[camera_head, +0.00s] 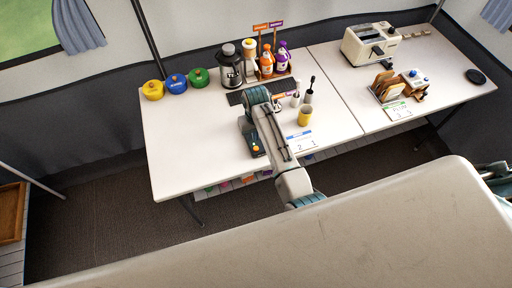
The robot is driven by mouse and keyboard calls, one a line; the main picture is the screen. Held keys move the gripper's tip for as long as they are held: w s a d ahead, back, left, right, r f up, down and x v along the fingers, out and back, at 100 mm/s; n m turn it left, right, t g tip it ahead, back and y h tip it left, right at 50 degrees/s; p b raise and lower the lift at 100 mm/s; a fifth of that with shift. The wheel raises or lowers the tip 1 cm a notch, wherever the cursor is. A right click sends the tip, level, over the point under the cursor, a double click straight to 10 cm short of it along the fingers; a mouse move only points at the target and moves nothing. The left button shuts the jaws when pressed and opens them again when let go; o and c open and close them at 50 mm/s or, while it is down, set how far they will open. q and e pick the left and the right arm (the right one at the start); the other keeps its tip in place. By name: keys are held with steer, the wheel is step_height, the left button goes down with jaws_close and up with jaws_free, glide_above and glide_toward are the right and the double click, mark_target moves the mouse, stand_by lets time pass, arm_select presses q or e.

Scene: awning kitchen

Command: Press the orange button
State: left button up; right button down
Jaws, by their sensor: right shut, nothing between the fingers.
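A small orange button (256,148) shows on a dark base near the front of the white table, left of the middle. My right arm reaches over the table from the bottom of the view and bends down there. My right gripper (250,138) is shut and empty, right beside the button in the picture. The fingertips are small and partly hidden by my own wrist, so I cannot tell whether they touch the button. My left gripper is not in view.
A yellow cup (305,116) stands right of my arm. Behind are a dark tray (236,98), a coffee press (230,68), an orange bottle (266,62) and a purple bottle (283,57). Colored canisters (176,84) stand at back left. A cream machine (369,45) stands at back right. The front left is clear.

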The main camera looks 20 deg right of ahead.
steer(key=shift+r, duration=2.5)
stand_by(0.3)
steer(key=s+d+f+t, duration=0.1)
steer(key=s+d, duration=0.3)
steer(key=s, duration=0.3)
steer(key=s+d+f+t, duration=0.1)
steer(key=s+d, duration=0.3)
steer(key=s, duration=0.4)
steer(key=s+d+r+t, duration=0.1)
steer(key=s+r, duration=0.3)
steer(key=s, duration=0.4)
steer(key=s+d+r+t, duration=0.1)
steer(key=s+d+r, duration=0.1)
steer(key=s+r, duration=0.45)
step_height(320, 180, down, 42)
steer(key=s+d+g+b, duration=0.2)
steer(key=d+b, duration=0.1)
steer(key=b, duration=0.5)
steer(key=s+f+b, duration=0.3)
steer(key=s+f, duration=0.6)
steer(key=f, duration=0.2)
steer(key=s+f+b, duration=0.3)
steer(key=s+f, duration=0.6)
steer(key=f, duration=0.3)
steer(key=shift+d+f+g+h, duration=0.15)
steer(key=shift+d+g+h, duration=0.15)
steer(key=shift+g+h, duration=0.1)
